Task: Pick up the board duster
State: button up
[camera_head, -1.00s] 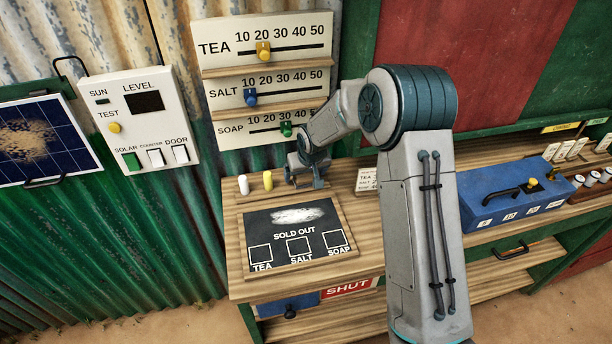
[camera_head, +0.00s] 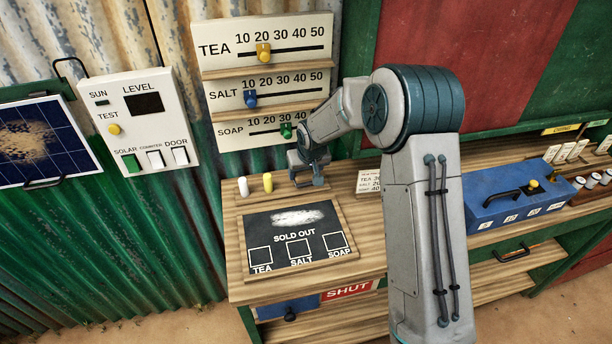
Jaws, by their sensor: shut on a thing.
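My gripper (camera_head: 306,181) is at the back of the wooden counter, just above the ledge behind the slate board. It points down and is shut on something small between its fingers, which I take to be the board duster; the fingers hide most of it. The slate board (camera_head: 276,238) lies on the counter in front, marked SOLD OUT, with a white chalk smear and boxes for TEA, SALT and SOAP.
A white chalk (camera_head: 243,187) and a yellow chalk (camera_head: 268,182) stand left of my gripper. A small price card (camera_head: 368,183) stands to its right. The slider panel (camera_head: 265,82) rises close behind. A blue box (camera_head: 512,196) with a black handle sits farther right.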

aim_at(309, 172)
jog(key=v, duration=0.3)
jog(key=shift+w+d+r+b, duration=0.1)
jog(key=shift+w+d+b, duration=0.05)
jog(key=shift+d+b, duration=0.2)
jog(key=s+d+r+b, duration=0.1)
jog(key=s+d+r, duration=0.5)
jog(key=s+d, duration=0.1)
jog(key=shift+s+r+b, duration=0.15)
jog(key=shift+s+b, duration=0.1)
jog(key=shift+b, duration=0.1)
jog(key=shift+d, duration=0.1)
jog(key=o, duration=0.4)
jog(key=shift+c, duration=1.4)
jog(key=shift+d, duration=0.1)
